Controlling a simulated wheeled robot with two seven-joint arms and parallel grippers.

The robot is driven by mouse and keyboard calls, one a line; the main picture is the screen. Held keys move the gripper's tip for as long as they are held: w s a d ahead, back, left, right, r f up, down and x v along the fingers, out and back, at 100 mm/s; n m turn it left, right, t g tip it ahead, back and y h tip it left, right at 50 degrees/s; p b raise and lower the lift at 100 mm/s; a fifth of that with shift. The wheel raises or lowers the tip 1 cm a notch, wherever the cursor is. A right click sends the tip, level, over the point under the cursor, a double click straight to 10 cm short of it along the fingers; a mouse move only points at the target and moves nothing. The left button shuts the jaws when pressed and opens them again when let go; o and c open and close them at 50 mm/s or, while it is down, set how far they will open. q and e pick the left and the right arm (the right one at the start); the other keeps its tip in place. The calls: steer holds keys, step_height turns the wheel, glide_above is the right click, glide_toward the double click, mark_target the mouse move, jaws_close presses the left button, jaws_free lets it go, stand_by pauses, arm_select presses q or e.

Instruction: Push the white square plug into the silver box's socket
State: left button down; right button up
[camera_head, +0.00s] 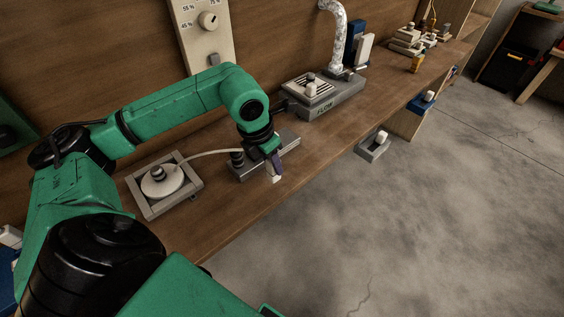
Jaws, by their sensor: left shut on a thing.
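My left gripper (273,168) reaches down over the front part of the workbench. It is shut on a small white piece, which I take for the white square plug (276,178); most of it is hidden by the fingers. The silver box (290,138), a low grey block, lies on the bench beneath and behind the gripper, which covers its middle. A dark round knob (237,158) stands at its left end. The socket cannot be made out. Whether plug and box touch I cannot tell. My right gripper is not in view.
A grey square tray (196,187) with a round white disc (161,181) lies to the left; a pale cord (205,155) runs from it towards the gripper. A grey unit marked FLOW (325,108) stands behind right. A dial panel (205,35) is on the wall. The bench's front edge is close.

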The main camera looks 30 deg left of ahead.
arm_select(q)
steer(key=shift+w+f+b, duration=0.1)
steer(key=shift+f+b, duration=0.1)
steer(key=shift+b, duration=0.1)
steer(key=w+a, duration=0.1)
steer(key=a, duration=0.2)
steer(key=w+a, duration=0.2)
steer(key=a, duration=0.1)
steer(key=w+a, duration=0.2)
steer(key=a, duration=0.1)
steer(key=shift+w+a+r, duration=0.15)
steer(key=shift+w+a, duration=0.35)
steer(key=shift+a, duration=0.2)
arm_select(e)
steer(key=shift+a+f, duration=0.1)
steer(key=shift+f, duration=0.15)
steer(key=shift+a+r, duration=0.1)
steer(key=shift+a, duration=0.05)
arm_select(q)
steer(key=shift+f+b, duration=0.7)
steer(key=shift+f, duration=0.65)
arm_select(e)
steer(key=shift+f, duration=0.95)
